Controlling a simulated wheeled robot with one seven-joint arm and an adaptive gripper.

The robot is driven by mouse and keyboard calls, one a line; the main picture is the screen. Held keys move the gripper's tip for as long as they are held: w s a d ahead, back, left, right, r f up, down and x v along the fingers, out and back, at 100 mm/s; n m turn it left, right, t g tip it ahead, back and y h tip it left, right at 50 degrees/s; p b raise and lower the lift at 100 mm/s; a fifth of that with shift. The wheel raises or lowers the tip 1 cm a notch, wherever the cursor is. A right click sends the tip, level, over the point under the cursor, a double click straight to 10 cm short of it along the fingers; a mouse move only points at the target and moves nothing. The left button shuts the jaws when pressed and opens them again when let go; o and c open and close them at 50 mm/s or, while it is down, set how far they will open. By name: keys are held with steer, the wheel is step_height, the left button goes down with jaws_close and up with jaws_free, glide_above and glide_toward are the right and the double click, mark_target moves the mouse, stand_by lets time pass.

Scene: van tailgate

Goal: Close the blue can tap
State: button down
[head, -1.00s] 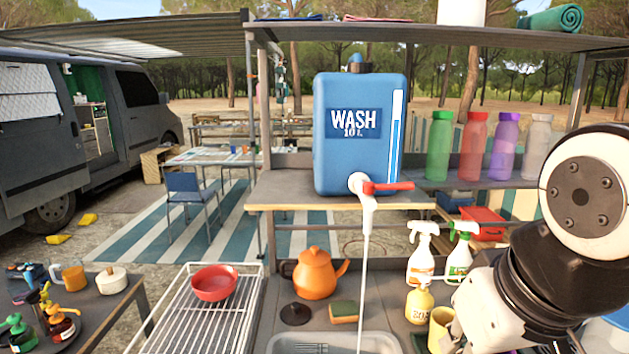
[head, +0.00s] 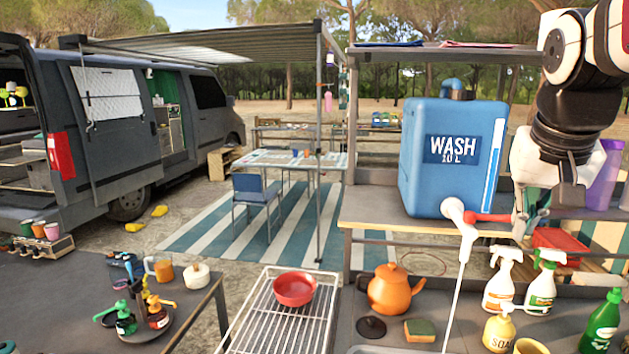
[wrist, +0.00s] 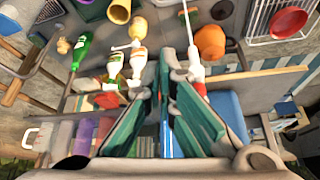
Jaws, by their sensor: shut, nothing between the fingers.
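The blue can (head: 420,170), marked WASH 10 L, stands on the shelf. Its white tap (head: 453,208) has a red lever (head: 490,217) pointing right, and a thin white stream (head: 455,295) runs down from the spout. My gripper (head: 522,228) is beside the lever's right end, pointing down, shut and empty. I cannot tell whether it touches the lever. In the wrist view, my gripper's green fingers (wrist: 168,75) reach up close to the white tap (wrist: 194,68). The blue can (wrist: 230,112) lies to their right, partly hidden by a finger.
Purple bottle (head: 604,180) stands on the shelf behind my gripper. Below are spray bottles (head: 502,280), an orange kettle (head: 389,290), a sponge (head: 419,330) and a rack (head: 268,325) with a red bowl (head: 294,288). The shelf above (head: 430,57) limits headroom.

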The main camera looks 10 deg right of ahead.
mark_target(491, 218)
steer(key=w+d+f, duration=0.3)
steer(key=w, duration=0.2)
steer(key=shift+p, duration=0.4)
steer(key=shift+w+d+p, duration=0.25)
steer(key=shift+w+d, duration=0.05)
steer(key=shift+d, duration=0.2)
steer(key=shift+w+d+p, duration=0.2)
steer(key=shift+w+d, duration=0.1)
steer(key=shift+d, duration=0.2)
steer(key=shift+s, duration=0.1)
